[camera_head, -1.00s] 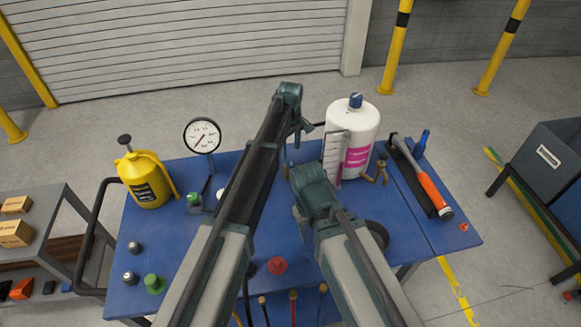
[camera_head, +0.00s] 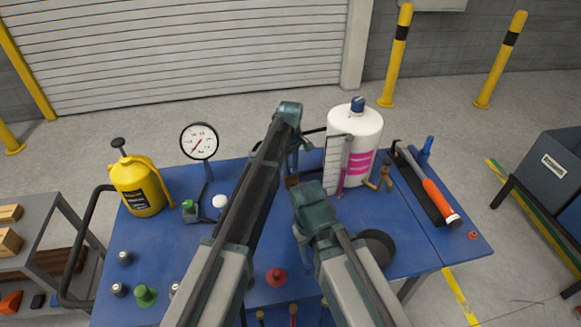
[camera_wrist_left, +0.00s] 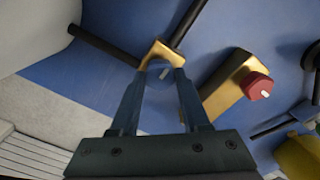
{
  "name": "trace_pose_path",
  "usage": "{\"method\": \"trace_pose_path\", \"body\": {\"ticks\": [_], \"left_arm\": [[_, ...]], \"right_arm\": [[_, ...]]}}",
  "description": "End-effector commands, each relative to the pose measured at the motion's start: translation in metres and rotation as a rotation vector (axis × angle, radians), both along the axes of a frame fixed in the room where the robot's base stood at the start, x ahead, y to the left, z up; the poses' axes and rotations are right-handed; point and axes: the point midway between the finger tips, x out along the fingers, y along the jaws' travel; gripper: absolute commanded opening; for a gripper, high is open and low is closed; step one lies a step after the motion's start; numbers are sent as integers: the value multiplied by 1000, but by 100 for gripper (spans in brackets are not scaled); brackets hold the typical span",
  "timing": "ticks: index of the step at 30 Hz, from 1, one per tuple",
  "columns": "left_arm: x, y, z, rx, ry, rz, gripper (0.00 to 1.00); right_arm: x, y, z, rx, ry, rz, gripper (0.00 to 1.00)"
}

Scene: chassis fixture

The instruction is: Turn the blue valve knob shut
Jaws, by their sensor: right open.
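The blue valve knob (camera_wrist_left: 160,70) shows in the left wrist view, on a brass fitting (camera_wrist_left: 149,50) with dark pipes. My left gripper (camera_wrist_left: 162,76) has its two fingers on either side of the knob, which fills the gap between the fingertips. In the head view my left gripper (camera_head: 293,150) is over the back middle of the blue table, and its own arm hides the knob there. My right gripper (camera_head: 302,186) is lower and to the right, open, its fingertips partly hidden. A red knob (camera_wrist_left: 258,86) on a brass block (camera_wrist_left: 226,88) is right of the blue knob in the wrist view.
A white tank (camera_head: 362,128) stands right of the grippers. A gauge (camera_head: 199,141) and yellow can (camera_head: 141,188) are left. A red button-like piece (camera_head: 276,277) is in front.

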Motion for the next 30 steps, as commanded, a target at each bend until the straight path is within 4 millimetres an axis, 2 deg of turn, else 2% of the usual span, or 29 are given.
{"method": "trace_pose_path", "body": {"ticks": [1,5,6,17,30], "left_arm": [[0,0,0,0,0,0,26],[0,0,0,0,0,0,2],[0,0,0,0,0,0,0],[0,0,0,0,0,-63,0],[0,-1,0,0,0,-429,0]], "right_arm": [[0,0,0,0,0,0,50],[0,0,0,0,0,0,50],[0,0,0,0,0,0,50],[0,0,0,0,0,0,50],[0,0,0,0,0,0,50]]}}
